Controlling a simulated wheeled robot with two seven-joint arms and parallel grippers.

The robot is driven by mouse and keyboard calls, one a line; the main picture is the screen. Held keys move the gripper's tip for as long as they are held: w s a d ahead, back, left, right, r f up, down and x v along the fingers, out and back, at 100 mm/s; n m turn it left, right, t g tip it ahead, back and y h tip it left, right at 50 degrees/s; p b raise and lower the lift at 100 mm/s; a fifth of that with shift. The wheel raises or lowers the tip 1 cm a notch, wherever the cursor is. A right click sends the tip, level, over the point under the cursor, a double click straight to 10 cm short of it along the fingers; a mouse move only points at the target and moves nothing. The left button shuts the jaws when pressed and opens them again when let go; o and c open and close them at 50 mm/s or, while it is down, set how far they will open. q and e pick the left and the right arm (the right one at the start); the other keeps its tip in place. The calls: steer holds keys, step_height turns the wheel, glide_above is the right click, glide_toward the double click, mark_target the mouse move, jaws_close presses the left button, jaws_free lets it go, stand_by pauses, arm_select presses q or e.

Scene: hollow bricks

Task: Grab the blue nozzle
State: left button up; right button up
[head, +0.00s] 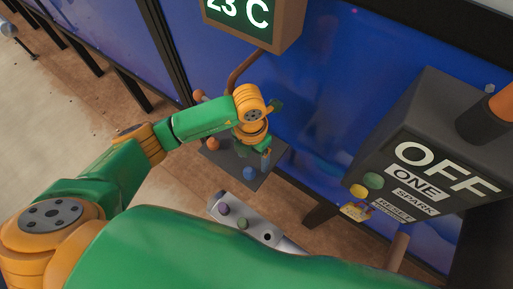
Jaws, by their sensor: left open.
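My right gripper does not show.
An orange piece (213,143) stands on the plate's left side. A grey metal part (262,232) with a purple and a green knob lies in front. A dark box (425,140) marked OFF stands at right. A display (257,22) hangs above, before blue panels.

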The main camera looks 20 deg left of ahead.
mark_target(249, 169)
arm_select(q)
steer(key=shift+t, duration=0.3)
steer(key=f+b, duration=0.1)
steer(key=s+f+b, duration=0.2)
steer(key=f+b, duration=0.1)
steer(key=shift+a+f, duration=0.1)
steer(key=shift+a, duration=0.3)
steer(key=shift+w+f+b, duration=0.15)
steer(key=shift+f+b, duration=0.35)
steer(key=shift+f, duration=0.15)
steer(key=shift+w+f+b, duration=0.15)
steer(key=shift+f+b, duration=0.3)
steer(key=shift+f, duration=0.15)
steer(key=shift+w+r, duration=0.1)
steer(key=shift+w, duration=0.2)
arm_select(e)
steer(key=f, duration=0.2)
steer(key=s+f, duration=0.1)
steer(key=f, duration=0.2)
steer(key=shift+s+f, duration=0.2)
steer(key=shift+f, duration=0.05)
arm_select(q)
steer(key=shift+s+r, duration=0.15)
steer(key=shift+s, duration=0.15)
steer(key=c, duration=1.1)
jaws_close()
steer(key=shift+w, duration=0.15)
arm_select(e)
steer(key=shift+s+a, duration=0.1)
